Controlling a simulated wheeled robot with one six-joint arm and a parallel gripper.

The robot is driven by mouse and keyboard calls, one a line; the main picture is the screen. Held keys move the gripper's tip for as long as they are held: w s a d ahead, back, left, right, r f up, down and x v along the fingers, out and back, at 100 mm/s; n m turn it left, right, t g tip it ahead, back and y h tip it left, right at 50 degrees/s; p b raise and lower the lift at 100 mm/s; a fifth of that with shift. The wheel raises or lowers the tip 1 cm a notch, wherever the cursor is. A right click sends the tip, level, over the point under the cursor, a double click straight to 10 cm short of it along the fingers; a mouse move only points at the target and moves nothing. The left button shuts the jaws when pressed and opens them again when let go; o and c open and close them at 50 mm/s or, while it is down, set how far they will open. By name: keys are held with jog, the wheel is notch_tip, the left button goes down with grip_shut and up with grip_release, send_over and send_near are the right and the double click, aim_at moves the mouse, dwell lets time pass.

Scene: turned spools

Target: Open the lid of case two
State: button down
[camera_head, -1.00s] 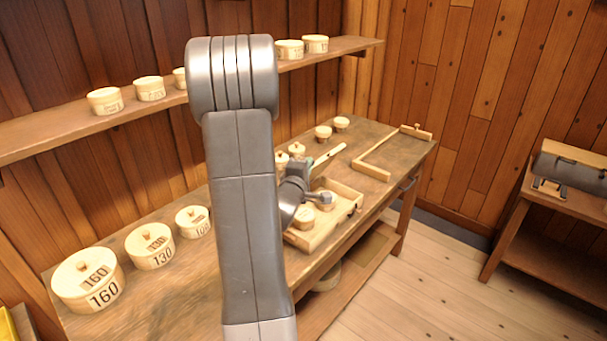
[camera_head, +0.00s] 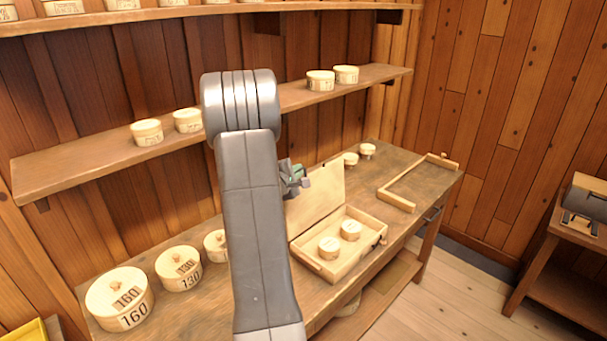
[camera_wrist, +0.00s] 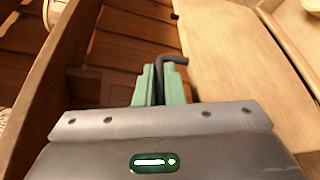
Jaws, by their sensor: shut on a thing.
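The wooden case (camera_head: 312,262) stands on the workbench with its lid (camera_head: 318,192) raised steeply at the back. Two round pale boxes (camera_head: 351,230) sit inside. No number on the case can be read. My gripper (camera_head: 297,180) is at the upper left of the lid, partly hidden behind my arm. In the wrist view its green fingers (camera_wrist: 160,84) are shut on a dark bent rod (camera_wrist: 172,60). The rod's tip reaches towards a wooden panel (camera_wrist: 225,60), apparently the lid; I cannot tell whether it touches.
Round lidded boxes marked 160 (camera_head: 120,300) and 130 (camera_head: 178,270) stand left on the workbench (camera_head: 215,295). A shelf (camera_head: 95,165) with boxes runs behind. A low wooden frame (camera_head: 397,201) lies at the right end. Clear floor (camera_head: 450,290) lies at the right front.

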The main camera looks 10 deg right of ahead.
jog(key=shift+w+a+f, duration=0.15)
jog(key=shift+w+a, duration=0.15)
jog(key=shift+w, duration=0.1)
jog(key=c, duration=1.5)
grip_release()
jog(key=shift+d, duration=0.1)
jog(key=b+v, duration=0.1)
jog(key=v, duration=1.2)
jog(key=shift+s+a+r, duration=0.2)
jog(key=shift+s+a, duration=0.05)
jog(key=shift+s, duration=0.05)
